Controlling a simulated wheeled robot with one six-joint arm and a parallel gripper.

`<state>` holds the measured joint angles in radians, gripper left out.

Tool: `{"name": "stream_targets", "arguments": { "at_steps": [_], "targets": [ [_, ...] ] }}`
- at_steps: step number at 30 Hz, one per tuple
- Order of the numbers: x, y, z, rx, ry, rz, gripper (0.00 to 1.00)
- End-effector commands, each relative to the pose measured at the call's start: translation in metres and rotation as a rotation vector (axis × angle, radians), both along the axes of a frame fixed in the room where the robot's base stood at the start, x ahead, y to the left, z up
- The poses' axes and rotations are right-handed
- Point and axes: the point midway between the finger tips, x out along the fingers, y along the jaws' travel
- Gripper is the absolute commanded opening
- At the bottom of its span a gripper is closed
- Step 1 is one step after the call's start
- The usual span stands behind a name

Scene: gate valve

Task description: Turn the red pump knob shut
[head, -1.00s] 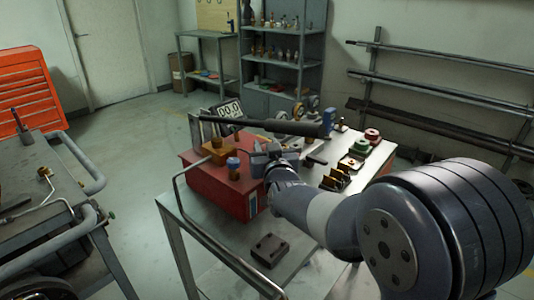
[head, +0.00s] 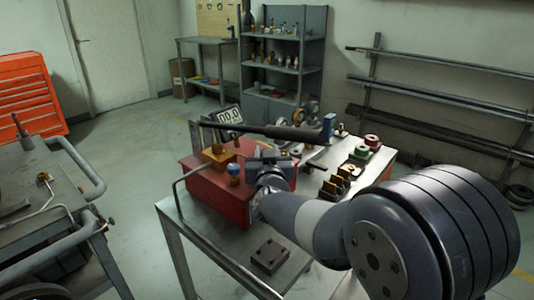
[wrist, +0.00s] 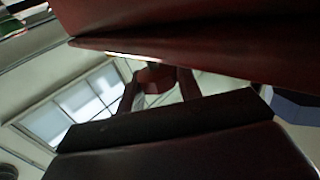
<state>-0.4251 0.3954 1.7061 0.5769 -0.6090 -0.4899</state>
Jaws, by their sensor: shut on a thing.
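The red pump box (head: 218,193) stands on the left part of the metal table. A brass block (head: 219,153), a blue knob (head: 233,169) and a long dark bar (head: 255,128) show at its top. My gripper (head: 268,157) is at the right side of the box, under the bar. In the wrist view, a small red knob (wrist: 154,78) sits between the two fingertips of my gripper (wrist: 158,84), which is shut on it. The head view hides the knob behind my gripper and wrist. The box's red body (wrist: 200,35) fills the top of the wrist view.
A small display (head: 230,115) stands behind the box. A dark block (head: 269,254) lies on the table's front part. Brass pieces (head: 340,183), a green part (head: 360,153) and a red ring (head: 371,140) are to the right. A cart (head: 55,190) stands at left.

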Motion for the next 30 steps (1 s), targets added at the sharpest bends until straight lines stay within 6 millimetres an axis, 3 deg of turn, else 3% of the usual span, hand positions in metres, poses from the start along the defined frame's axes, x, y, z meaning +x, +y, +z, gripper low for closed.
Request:
{"name": "stream_targets", "arguments": {
  "at_steps": [2,3,10,20,30],
  "targets": [
    [0.0,0.0,0.003,0.001,-0.006,0.0,0.11],
    [0.0,0.0,0.003,0.001,-0.006,0.0,0.37],
    [0.0,0.0,0.002,0.0,-0.004,0.0,0.55],
    [-0.005,0.0,0.001,0.0,-0.001,0.001,0.55],
    [-0.063,-0.006,0.002,0.001,-0.003,0.003,0.55]
  ]
}}
